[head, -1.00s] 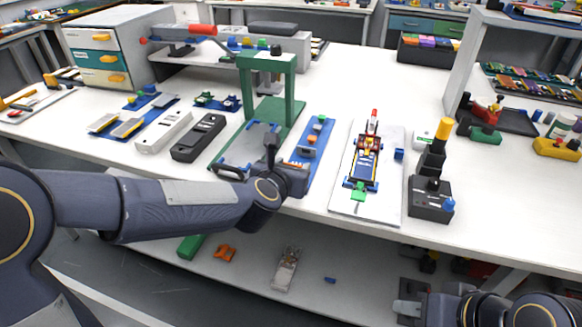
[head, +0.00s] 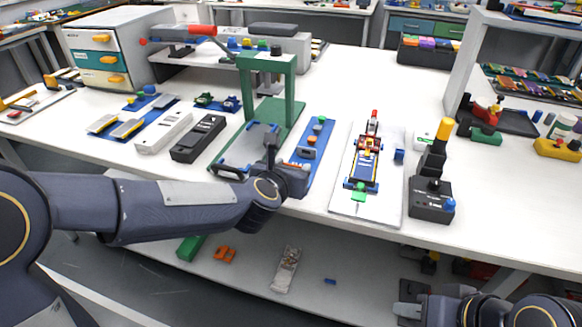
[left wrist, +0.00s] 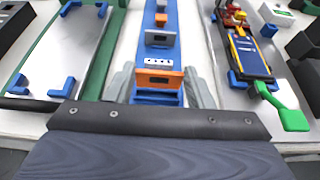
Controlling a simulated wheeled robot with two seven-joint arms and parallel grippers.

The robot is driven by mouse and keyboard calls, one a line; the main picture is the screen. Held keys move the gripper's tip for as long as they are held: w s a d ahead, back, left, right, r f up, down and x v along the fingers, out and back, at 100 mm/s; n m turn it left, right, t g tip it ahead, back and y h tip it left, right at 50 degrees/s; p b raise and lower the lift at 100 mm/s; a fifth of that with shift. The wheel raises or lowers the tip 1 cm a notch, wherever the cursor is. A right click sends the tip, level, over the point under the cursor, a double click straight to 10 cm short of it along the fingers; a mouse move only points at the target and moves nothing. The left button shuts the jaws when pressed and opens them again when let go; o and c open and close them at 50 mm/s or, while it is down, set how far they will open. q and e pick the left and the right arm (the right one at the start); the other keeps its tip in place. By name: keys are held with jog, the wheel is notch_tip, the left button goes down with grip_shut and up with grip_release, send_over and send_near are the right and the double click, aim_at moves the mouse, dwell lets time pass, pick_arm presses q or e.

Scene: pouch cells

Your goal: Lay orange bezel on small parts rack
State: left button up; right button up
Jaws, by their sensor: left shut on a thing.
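The orange bezel (left wrist: 158,80) is between the fingers of my left gripper (left wrist: 160,88) in the left wrist view, with its dark window facing the camera. In the head view only a small orange part of the bezel (head: 294,165) shows beside my left gripper (head: 292,172). The small parts rack (head: 322,133) is a long blue strip holding several small parts. The bezel is at the rack's near end; I cannot tell whether it rests fully on it. A grey part with small holes (left wrist: 158,59) sits just behind the bezel. My right gripper (head: 408,307) is low at the bottom right, partly hidden.
A green press frame (head: 292,95) stands to the left of the rack, with a metal plate with blue corners (left wrist: 62,45) beside it. To the right are a white board (head: 340,198) with a blue-and-yellow assembly and a black control box (head: 430,205).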

pick_arm(q)
jog(key=shift+f+b, duration=0.15)
jog(key=shift+b, duration=0.15)
dwell(0.4)
jog(key=shift+f+b, duration=0.25)
jog(key=shift+b, duration=0.1)
jog(key=shift+f+b, duration=1.05)
jog(key=shift+b, duration=0.2)
jog(key=o, duration=1)
jog(key=p+v, duration=0.1)
jog(key=v, duration=0.6)
jog(key=shift+s+r, duration=0.2)
jog(key=shift+s, duration=0.15)
jog(key=shift+a, duration=0.1)
